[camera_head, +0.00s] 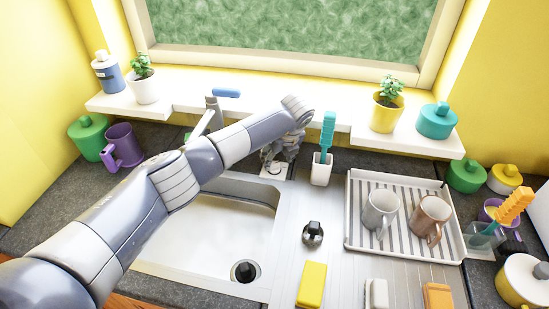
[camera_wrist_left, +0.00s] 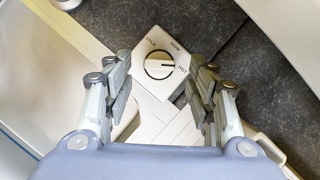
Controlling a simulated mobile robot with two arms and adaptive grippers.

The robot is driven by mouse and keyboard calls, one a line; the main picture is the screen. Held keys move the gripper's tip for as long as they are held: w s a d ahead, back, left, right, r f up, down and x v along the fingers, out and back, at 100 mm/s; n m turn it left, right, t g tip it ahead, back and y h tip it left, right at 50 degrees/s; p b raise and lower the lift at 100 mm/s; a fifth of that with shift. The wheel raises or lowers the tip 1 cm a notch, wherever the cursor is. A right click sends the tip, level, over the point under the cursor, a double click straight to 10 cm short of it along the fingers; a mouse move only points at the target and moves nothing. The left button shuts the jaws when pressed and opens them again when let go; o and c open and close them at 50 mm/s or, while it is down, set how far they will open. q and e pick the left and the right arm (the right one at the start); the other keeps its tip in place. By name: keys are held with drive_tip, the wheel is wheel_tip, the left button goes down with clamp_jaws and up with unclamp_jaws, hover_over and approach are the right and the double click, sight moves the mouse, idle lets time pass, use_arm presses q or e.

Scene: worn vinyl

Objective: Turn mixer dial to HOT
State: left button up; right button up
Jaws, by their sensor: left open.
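The mixer dial (camera_wrist_left: 158,66) is a round light knob on a white plate (camera_wrist_left: 152,88) in the left wrist view. The plate carries a COLD label at upper left, another small label at upper right, and HOT at right. A dark mark on the knob points right, roughly toward HOT. My left gripper (camera_wrist_left: 158,88) is open, its fingers either side of the plate with the knob beyond and between them; I cannot tell whether they touch it. In the head view my left gripper (camera_head: 284,146) is over the plate (camera_head: 274,173), hiding the dial. My right gripper is not in view.
The sink basin (camera_head: 205,235) lies in front, and the faucet (camera_head: 212,112) stands left of the gripper. A white holder (camera_head: 321,170) with a teal brush (camera_head: 328,130) is close at right. A dish rack (camera_head: 353,225) with two mugs stands farther right. The window shelf (camera_head: 270,98) is behind.

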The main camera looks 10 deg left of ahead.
sight(274, 163)
use_arm(q)
drive_tip(key=shift+x, duration=1.8)
drive_tip(key=c, duration=1)
